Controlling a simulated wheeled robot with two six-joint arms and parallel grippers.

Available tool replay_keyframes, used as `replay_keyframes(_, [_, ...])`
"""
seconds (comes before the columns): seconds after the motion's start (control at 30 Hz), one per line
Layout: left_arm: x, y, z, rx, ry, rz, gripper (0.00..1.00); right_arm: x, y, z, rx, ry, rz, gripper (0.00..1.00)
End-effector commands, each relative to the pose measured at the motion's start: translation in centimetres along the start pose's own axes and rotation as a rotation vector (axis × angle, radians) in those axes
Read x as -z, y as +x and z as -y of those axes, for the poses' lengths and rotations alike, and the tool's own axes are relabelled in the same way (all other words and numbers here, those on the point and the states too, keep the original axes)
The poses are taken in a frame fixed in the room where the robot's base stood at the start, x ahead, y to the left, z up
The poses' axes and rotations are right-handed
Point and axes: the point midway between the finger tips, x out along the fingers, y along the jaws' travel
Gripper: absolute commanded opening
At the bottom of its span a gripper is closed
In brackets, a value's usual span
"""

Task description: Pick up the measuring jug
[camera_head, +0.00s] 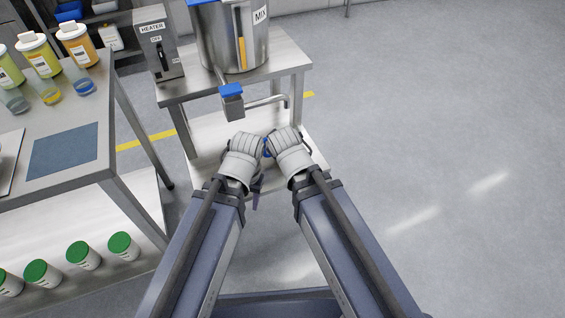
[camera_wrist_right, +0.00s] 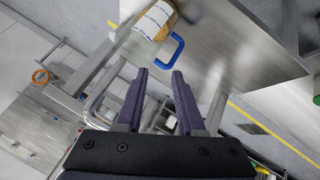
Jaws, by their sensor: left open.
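A clear measuring jug (camera_wrist_right: 150,32) with a blue handle, markings and yellow-orange contents shows at the top of the right wrist view, by a steel surface. It lies beyond the fingertips of my right gripper (camera_wrist_right: 160,80), whose two dark purple fingers are apart with nothing between them. In the head view a small blue patch (camera_head: 266,149) shows between my two wrists; I cannot tell whether it is the jug. My left gripper (camera_head: 257,194) is open, mostly hidden under its wrist. The right gripper's fingers are hidden in the head view.
A steel mixing tank (camera_head: 231,38) with a blue-topped outlet valve (camera_head: 231,100) and a heater box (camera_head: 157,45) stand on a steel table ahead. A left bench (camera_head: 85,175) carries lidded jars and small cups. The floor at right is clear.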

Motion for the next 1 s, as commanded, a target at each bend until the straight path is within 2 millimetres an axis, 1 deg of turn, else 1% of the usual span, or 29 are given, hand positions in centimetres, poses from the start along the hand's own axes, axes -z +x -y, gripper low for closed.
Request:
replay_keyframes(0.03, [0.2,3.5,-0.3,0.0,0.0,0.0,0.5,-1.1,2.6,1.0,-0.017,-0.016,-0.03,0.38])
replay_keyframes(0.2, [0.5,8.8,-0.8,0.001,0.0,-0.001,0.5,-1.6,6.5,2.0,-0.074,-0.079,-0.134,0.38])
replay_keyframes(0.4, [0.8,14.8,-1.4,0.001,0.0,-0.002,0.5,-2.1,10.4,3.1,-0.142,-0.15,-0.249,0.38])
replay_keyframes(0.6, [1.1,19.7,-1.9,0.001,0.0,-0.002,0.5,-2.5,13.3,4.2,-0.204,-0.213,-0.344,0.38])
replay_keyframes(0.8, [1.4,24.2,-2.3,0.002,0.0,-0.003,0.5,-3.0,15.9,5.2,-0.263,-0.271,-0.429,0.38])
replay_keyframes(0.9, [1.5,26.2,-2.5,0.002,0.0,-0.003,0.5,-3.2,16.9,5.7,-0.289,-0.296,-0.465,0.38])
replay_keyframes(1.0, [1.6,27.6,-2.7,0.002,0.0,-0.003,0.5,-3.3,17.5,6.1,-0.311,-0.317,-0.495,0.38])
